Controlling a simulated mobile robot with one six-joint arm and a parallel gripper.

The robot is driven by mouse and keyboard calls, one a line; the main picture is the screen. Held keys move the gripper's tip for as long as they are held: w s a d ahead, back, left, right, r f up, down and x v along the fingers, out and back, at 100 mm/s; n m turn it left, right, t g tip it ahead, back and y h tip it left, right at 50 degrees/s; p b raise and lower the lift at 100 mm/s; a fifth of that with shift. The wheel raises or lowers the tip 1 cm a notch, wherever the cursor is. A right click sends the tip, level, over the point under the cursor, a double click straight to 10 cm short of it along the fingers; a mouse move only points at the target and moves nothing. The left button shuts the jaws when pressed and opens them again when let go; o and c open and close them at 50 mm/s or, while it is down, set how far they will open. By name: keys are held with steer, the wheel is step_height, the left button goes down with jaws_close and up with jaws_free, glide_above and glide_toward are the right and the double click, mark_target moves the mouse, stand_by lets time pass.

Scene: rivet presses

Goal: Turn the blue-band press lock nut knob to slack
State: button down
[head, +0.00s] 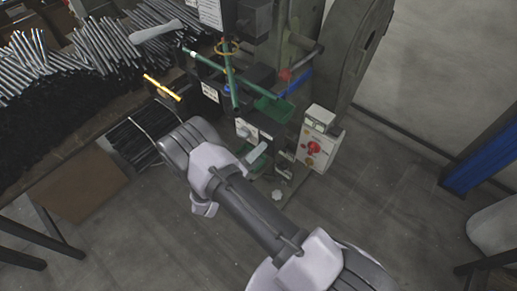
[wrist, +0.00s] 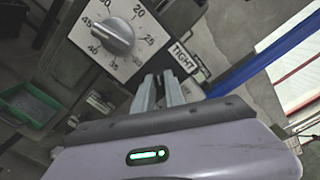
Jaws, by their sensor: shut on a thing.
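In the wrist view my gripper (wrist: 160,80) has its two grey fingers close together beside a white label plate (wrist: 184,57) reading TIGHT. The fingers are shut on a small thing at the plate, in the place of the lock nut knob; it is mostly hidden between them. Left of it is a dial plate (wrist: 140,18) with numbers from about 20 to 50 and a grey pointer knob (wrist: 115,37), apart from my fingers. In the head view the press (head: 290,50) stands beyond my arm; my fingertips are hidden there. I cannot make out a blue band clearly.
A grey control box (head: 320,150) with a red switch (head: 314,148) stands right of the press. Racks of dark rods (head: 90,45) fill the left. A green tray (wrist: 28,104) lies left in the wrist view.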

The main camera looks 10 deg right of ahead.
steer(key=n, duration=0.5)
steer(key=shift+f+n, duration=0.1)
steer(key=shift+n, duration=0.3)
stand_by(0.4)
steer(key=c, duration=1.4)
jaws_free()
steer(key=p+v, duration=0.3)
steer(key=v, duration=1.4)
steer(key=shift+s+a, duration=0.15)
